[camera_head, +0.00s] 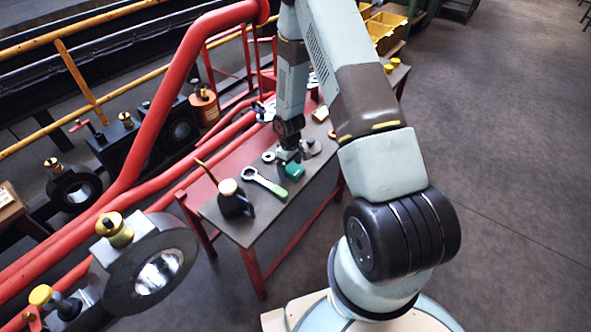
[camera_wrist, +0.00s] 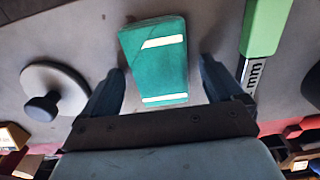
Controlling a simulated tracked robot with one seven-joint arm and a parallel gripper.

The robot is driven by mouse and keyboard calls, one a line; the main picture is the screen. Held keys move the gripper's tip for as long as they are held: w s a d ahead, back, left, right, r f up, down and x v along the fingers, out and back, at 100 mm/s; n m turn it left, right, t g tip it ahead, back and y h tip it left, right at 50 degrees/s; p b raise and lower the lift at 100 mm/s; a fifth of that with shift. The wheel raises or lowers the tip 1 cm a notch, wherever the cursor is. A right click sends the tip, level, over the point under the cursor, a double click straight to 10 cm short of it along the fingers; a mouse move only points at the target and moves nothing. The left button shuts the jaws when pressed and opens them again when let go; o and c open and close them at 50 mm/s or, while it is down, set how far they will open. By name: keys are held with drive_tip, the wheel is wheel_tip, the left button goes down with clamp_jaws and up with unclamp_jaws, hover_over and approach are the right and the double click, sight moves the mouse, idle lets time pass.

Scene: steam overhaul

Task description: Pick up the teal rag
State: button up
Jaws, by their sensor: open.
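The teal rag (camera_wrist: 157,70) is a folded block with two pale stripes, lying on the grey tabletop in the wrist view. It also shows in the head view (camera_head: 293,171) on the table, just beside my gripper. My gripper (camera_wrist: 160,85) is open, with one finger to the left of the rag and one to its right. The rag lies between the fingers and extends beyond their tips. I cannot tell whether either finger touches it. In the head view my gripper (camera_head: 288,158) points down over the table.
A black oil can (camera_head: 235,200) stands farther left. A grey disc with a dark knob (camera_wrist: 52,92) sits near the left finger in the wrist view. Red pipes (camera_head: 150,130) run beside the table (camera_head: 305,190).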

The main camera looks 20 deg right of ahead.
sight(290, 167)
drive_tip(key=c, duration=1.2)
drive_tip(key=shift+r, duration=0.6)
drive_tip(key=shift+c, duration=0.2)
wheel_tip(290, 167, up, 2)
drive_tip(key=shift+r, duration=0.2)
drive_tip(key=s+r, duration=0.9)
drive_tip(key=s, duration=0.5)
drive_tip(key=shift+d+r, duration=0.25)
